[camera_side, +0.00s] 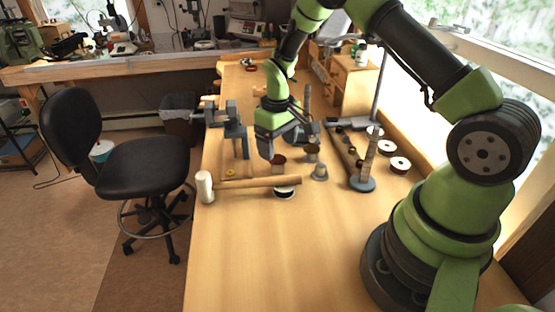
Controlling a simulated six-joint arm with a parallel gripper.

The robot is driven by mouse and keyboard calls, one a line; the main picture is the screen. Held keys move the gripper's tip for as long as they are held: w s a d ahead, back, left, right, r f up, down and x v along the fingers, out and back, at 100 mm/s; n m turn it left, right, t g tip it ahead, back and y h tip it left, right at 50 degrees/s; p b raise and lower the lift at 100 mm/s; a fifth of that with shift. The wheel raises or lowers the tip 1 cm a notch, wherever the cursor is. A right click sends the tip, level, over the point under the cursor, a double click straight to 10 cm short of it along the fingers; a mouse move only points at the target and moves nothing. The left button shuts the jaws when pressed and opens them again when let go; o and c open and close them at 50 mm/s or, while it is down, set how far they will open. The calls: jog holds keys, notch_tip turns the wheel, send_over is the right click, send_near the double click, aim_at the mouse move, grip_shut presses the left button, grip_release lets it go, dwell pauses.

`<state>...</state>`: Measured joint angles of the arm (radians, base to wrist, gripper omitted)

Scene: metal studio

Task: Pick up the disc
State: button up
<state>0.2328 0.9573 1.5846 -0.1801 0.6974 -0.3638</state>
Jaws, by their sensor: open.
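My gripper (282,148) hangs over the middle of the workbench, pointing down, with its jaws apart and nothing seen between them. Several round, flat things could be the disc. One dark disc with a pale rim (285,193) lies in front of my gripper, its back edge partly covered by a wooden rod. Dark-topped pale discs lie at the right, one nearer (399,164) and one farther (388,146). A small yellow round piece (230,173) lies at the left. I cannot tell which is the task's disc.
The wooden rod (245,183) lies across the bench beside a white cylinder (205,187). A stand with an upright pole (362,184) and a small grey weight (320,171) are to the right. A vise (232,132) sits at the left edge. The bench's front (270,255) is clear.

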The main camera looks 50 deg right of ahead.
aim_at(278, 159)
jog(key=shift+f, duration=1.45)
jog(key=shift+f, duration=0.25)
jog(key=shift+c, duration=0.3)
jog(key=c, duration=0.9)
